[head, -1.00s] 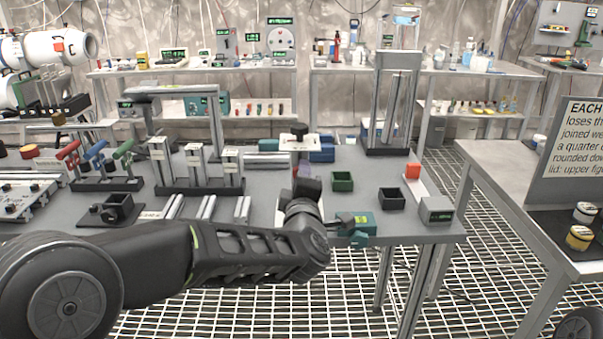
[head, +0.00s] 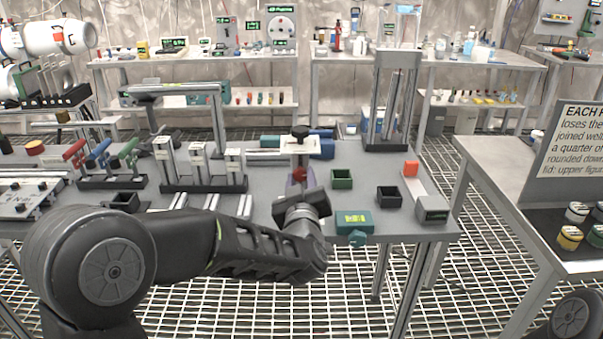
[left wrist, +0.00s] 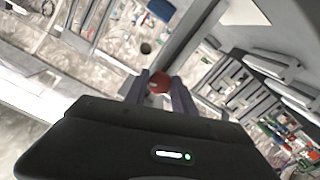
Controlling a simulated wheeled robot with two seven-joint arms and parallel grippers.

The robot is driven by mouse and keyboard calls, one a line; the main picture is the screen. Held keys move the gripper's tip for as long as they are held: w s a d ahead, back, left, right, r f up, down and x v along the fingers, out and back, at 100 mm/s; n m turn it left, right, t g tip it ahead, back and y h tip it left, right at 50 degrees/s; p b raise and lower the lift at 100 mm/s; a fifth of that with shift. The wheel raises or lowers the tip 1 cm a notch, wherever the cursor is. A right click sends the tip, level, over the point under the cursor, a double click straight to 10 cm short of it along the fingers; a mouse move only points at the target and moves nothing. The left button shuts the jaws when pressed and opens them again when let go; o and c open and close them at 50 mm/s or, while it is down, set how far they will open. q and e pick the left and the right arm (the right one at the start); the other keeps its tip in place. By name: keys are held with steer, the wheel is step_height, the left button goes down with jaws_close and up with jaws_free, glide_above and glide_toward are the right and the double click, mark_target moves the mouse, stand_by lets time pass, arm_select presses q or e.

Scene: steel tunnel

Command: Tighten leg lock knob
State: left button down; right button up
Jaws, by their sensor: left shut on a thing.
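A red rounded knob (left wrist: 159,84) sits between the two dark fingers of my left gripper (left wrist: 160,88) in the left wrist view, and the fingers are shut on it. In the head view my left gripper (head: 300,185) is at the near middle of the grey bench, and a small reddish part of the knob (head: 298,174) shows just above it. A light upright piece with a black knob (head: 300,131) on top stands directly behind the gripper. My gripper hides the lower part of this piece. My right gripper is not in view.
On the grey bench (head: 370,222), a teal box (head: 354,222) and a grey box (head: 432,209) stand right of my gripper. Green (head: 342,179) and black (head: 389,197) trays lie behind them. Metal posts (head: 199,165) stand to the left. A tall frame (head: 372,140) stands at the back right.

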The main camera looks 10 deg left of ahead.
arm_select(q)
steer(key=m+p, duration=0.2)
steer(key=m, duration=0.2)
stand_by(0.4)
steer(key=c, duration=1)
jaws_free()
steer(key=shift+c, duration=0.2)
steer(key=v, duration=0.7)
steer(key=shift+s, duration=0.4)
